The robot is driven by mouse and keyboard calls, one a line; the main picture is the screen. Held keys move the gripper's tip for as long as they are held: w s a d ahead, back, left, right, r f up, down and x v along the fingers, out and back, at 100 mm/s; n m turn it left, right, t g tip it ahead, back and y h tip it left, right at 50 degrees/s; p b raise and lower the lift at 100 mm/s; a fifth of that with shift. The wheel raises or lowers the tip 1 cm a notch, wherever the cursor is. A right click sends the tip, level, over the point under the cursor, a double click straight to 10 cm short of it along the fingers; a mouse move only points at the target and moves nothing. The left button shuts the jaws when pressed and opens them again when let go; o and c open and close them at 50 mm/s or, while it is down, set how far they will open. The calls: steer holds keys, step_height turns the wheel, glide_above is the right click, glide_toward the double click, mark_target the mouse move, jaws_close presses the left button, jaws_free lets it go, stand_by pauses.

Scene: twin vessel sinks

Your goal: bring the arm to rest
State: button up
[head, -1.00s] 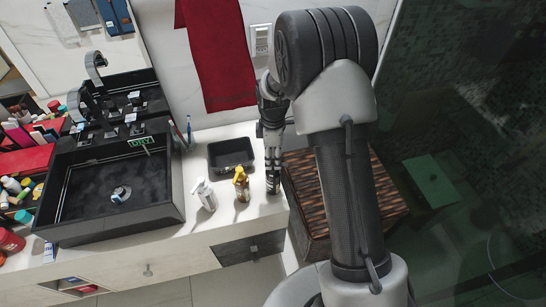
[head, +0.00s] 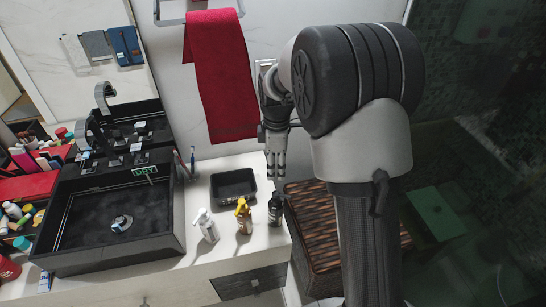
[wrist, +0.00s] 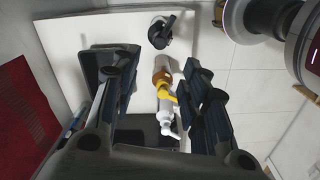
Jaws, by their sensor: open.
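My gripper (head: 276,166) is open and points down above the right end of the white counter in the head view. In the wrist view my gripper's two fingers (wrist: 160,95) stand wide apart with nothing held between them. A dark bottle (head: 274,209) stands upright on the counter below the gripper, apart from it. In the wrist view a black pump bottle (wrist: 160,34) shows beyond the fingertips. My arm's large upper links fill the right middle of the head view and hide part of the wall.
A yellow-topped bottle (head: 243,216), a white pump bottle (head: 207,226) and a black tray (head: 233,185) stand on the counter (head: 215,165). A black sink (head: 110,220) is at left. A red towel (head: 220,80) hangs behind. A slatted wooden box (head: 315,225) stands at right.

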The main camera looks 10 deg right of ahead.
steer(key=s+r+m+t+b, duration=0.1)
steer(key=s+r+m+t, duration=0.1)
steer(key=s+r+m, duration=0.9)
steer(key=s+r+m+t+b, duration=0.1)
steer(key=s+r+m+t, duration=0.1)
steer(key=s, duration=1.6)
steer(key=shift+a+r+m+t, duration=0.3)
steer(key=shift+r+m, duration=0.3)
steer(key=shift+m, duration=0.4)
steer(key=shift+w, duration=0.1)
